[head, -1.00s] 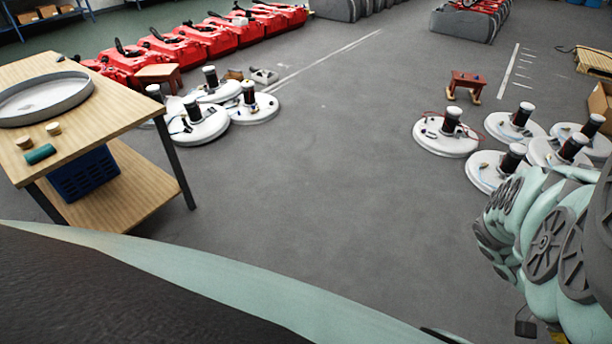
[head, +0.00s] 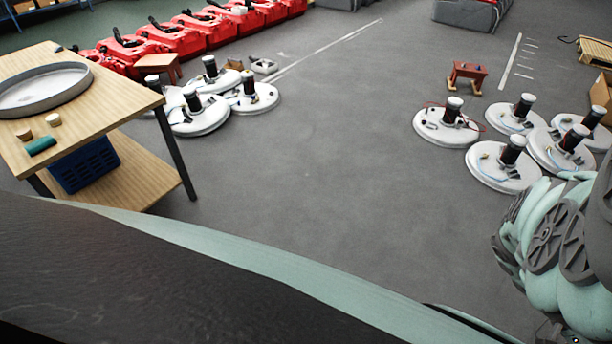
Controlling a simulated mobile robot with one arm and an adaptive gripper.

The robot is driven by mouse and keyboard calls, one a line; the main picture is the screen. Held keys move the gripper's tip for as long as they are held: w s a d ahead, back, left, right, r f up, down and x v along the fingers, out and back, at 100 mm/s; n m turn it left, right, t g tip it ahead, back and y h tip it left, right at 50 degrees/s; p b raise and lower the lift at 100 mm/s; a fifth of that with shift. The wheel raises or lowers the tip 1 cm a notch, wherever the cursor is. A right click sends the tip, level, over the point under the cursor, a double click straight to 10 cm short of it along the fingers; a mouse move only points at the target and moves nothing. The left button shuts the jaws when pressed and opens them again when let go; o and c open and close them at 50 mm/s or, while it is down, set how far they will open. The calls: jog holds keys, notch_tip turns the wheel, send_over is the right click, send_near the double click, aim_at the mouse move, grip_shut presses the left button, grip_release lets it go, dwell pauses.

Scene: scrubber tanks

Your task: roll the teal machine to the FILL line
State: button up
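A large dark surface with a pale teal rim (head: 250,262) fills the bottom left of the head view. It may be the teal machine seen close from above, but I cannot tell for sure. Several pale teal shapes with grey spoked wheels (head: 548,238) are bunched at the lower right and cut by the frame edge. White painted lines (head: 325,50) run on the floor at the back middle, with a second marked line (head: 510,62) at the back right. I can read no FILL label on either. My gripper is not in view.
A wooden table (head: 115,100) stands close at left, with a blue crate (head: 85,172) on its lower shelf. Round white machines (head: 205,118) cluster beyond it; more (head: 495,168) stand at right. A red-brown stool (head: 467,75) is behind those. The middle floor is clear.

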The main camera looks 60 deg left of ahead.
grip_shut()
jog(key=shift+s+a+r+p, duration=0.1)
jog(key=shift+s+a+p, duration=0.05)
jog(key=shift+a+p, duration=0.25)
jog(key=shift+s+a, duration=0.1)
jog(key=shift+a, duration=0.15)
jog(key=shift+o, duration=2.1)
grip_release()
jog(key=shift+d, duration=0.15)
